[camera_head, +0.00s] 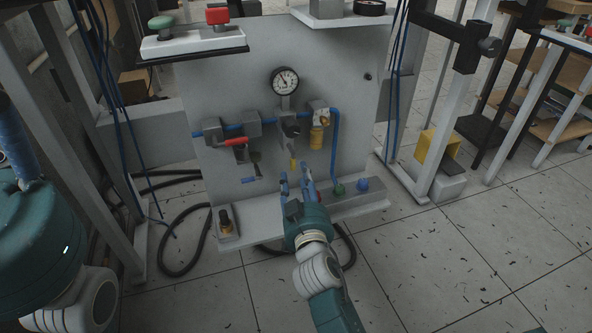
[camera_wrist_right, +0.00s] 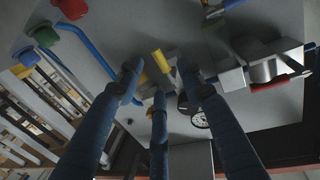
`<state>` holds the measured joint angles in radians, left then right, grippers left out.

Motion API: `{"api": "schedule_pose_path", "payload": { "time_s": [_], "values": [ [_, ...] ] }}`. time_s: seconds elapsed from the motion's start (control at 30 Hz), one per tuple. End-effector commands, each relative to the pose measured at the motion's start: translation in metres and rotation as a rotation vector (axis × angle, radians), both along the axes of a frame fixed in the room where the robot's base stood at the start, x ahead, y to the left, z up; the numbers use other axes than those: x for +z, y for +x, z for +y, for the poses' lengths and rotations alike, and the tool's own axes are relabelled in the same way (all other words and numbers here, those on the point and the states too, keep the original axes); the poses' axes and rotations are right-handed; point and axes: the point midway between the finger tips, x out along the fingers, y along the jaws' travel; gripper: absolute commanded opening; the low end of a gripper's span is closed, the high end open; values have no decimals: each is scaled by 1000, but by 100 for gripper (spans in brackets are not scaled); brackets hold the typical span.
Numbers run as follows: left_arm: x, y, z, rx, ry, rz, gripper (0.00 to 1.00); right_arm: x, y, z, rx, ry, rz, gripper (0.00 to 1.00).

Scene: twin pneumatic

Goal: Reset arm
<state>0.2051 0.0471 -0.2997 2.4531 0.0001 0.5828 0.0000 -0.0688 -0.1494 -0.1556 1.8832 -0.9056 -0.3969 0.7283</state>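My right gripper (camera_head: 296,181) reaches up from the bottom in the head view, in front of the lower middle of a grey pneumatic panel (camera_head: 340,75). Its blue fingers are spread, and the wrist view shows three fingers apart (camera_wrist_right: 158,82) with nothing visibly gripped. A yellow part (camera_wrist_right: 160,61) shows beyond the gap between the fingertips; contact cannot be told. My left arm comes in at the left edge, with part of a blue finger of my left gripper (camera_head: 17,145) in view; the rest is cut off, so its opening is unclear.
The panel carries a gauge (camera_head: 285,81), a red-handled valve (camera_head: 234,142), a yellow-bottomed unit (camera_head: 317,135) and blue piping (camera_head: 334,150). Green (camera_head: 339,189) and blue (camera_head: 362,184) knobs sit on its base, right of my gripper. A black hose (camera_head: 183,268) lies on the tiled floor.

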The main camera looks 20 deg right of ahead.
Motion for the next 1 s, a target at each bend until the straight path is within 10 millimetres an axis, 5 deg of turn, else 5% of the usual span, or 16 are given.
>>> {"api": "schedule_pose_path", "payload": {
  "time_s": [0.53, 0.63, 0.77, 1.0],
  "values": [
    [0, 0, 0, 0, 0, 1, 50, 1, -6, 1, 1, -1, -1, 38],
    [0, 2, 0, 0, 0, 11, 50, 15, -7, 8, 32, -5, -29, 38],
    [-1, 9, 1, -2, -2, 49, 50, 68, -20, 35, 151, -18, -153, 38],
    [-15, 20, 4, -8, -9, 146, 50, 222, -98, 87, 398, -37, -569, 38]
  ]
}}
